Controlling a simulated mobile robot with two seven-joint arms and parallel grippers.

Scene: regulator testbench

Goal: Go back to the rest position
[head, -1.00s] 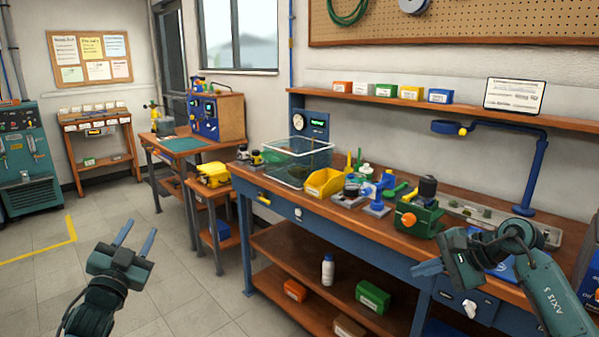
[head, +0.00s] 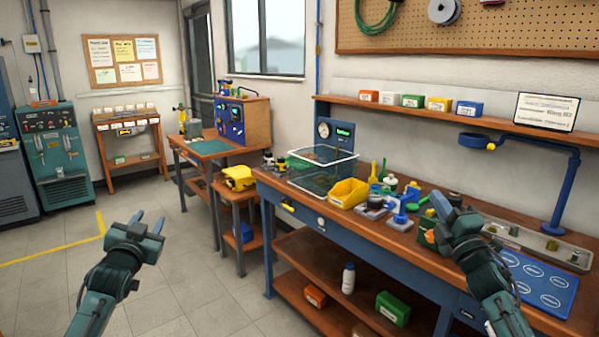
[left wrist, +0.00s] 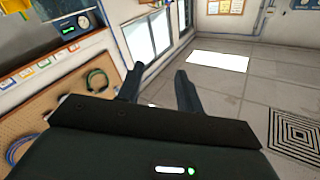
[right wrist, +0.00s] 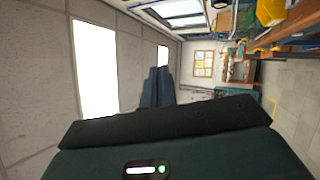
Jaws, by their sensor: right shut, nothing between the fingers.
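My left gripper (head: 147,223) is at the lower left of the head view, over the open floor in front of the bench. Its two fingers stand apart with nothing between them, as the left wrist view (left wrist: 158,88) also shows. My right gripper (head: 446,208) is at the right of the head view, raised in front of the workbench (head: 350,236) and covering part of its top. In the right wrist view its fingers (right wrist: 158,82) are together and hold nothing.
On the workbench stand a clear bin (head: 322,168), a yellow bin (head: 349,193), several small tools and a blue mat (head: 541,284). A blue lamp arm (head: 567,190) rises at the right. A side table (head: 205,150) stands further back. The floor at left is clear.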

